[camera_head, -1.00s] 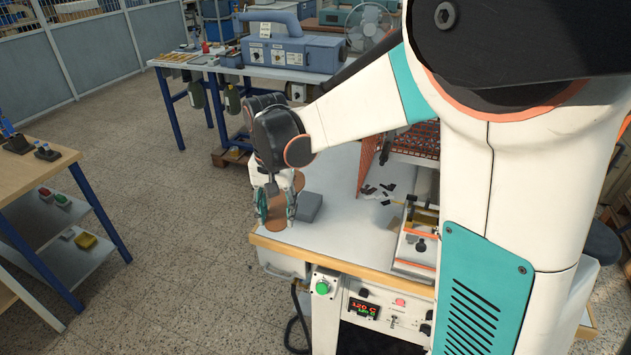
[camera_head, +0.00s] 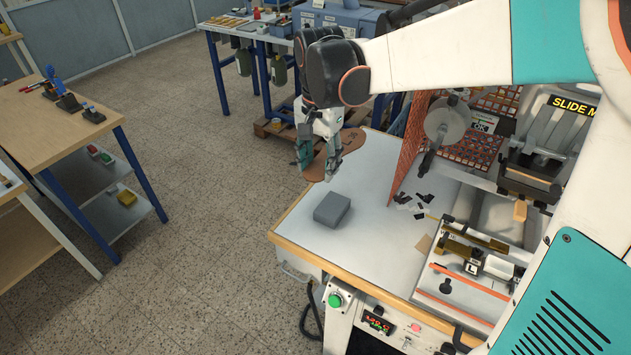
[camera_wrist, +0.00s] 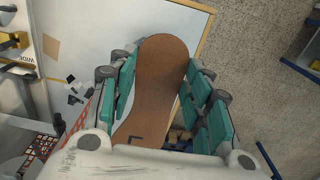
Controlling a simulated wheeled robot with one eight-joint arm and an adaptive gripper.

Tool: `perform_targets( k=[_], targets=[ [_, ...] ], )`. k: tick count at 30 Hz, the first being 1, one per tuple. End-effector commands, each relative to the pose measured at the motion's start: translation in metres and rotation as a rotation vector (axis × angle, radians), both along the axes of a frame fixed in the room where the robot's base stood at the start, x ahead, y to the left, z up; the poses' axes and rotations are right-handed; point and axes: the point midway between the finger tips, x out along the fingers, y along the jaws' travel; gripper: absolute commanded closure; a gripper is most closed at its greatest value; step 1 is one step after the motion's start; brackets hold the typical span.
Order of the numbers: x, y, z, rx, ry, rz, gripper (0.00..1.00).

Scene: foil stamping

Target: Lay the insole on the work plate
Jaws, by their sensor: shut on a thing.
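A brown insole (camera_head: 350,142) is held in my gripper (camera_head: 323,160), above the left back part of the white table top. In the wrist view the insole (camera_wrist: 160,80) lies lengthwise between the teal finger pads of my gripper (camera_wrist: 158,95), which is shut on its sides. A dark L mark shows near its lower end there. The machine's work area, with a metal bed and orange-edged rails (camera_head: 465,285), is on the right of the table. I cannot tell for sure which part is the work plate.
A grey block (camera_head: 332,208) sits on the table (camera_head: 310,238) below my gripper. An orange mesh guard (camera_head: 410,140) stands between the gripper and the stamping machine (camera_head: 545,150). Dark scraps (camera_head: 425,198) lie by the guard. The front middle of the table is clear.

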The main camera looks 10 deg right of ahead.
Motion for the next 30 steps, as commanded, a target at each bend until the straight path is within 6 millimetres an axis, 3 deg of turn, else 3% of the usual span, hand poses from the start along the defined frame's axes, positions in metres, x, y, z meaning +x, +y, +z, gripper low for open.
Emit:
perform_targets(
  k=[9, 15, 25, 30],
  targets=[
    [0.0, 0.0, -0.08, 0.0, 0.0, 0.0, 0.74],
    [0.0, 0.0, -0.121, 0.0, 0.0, 0.001, 0.74],
    [0.0, 0.0, -0.146, 0.0, 0.0, 0.001, 0.74],
    [0.0, 0.0, -0.172, 0.0, 0.0, 0.001, 0.74]
  ],
)
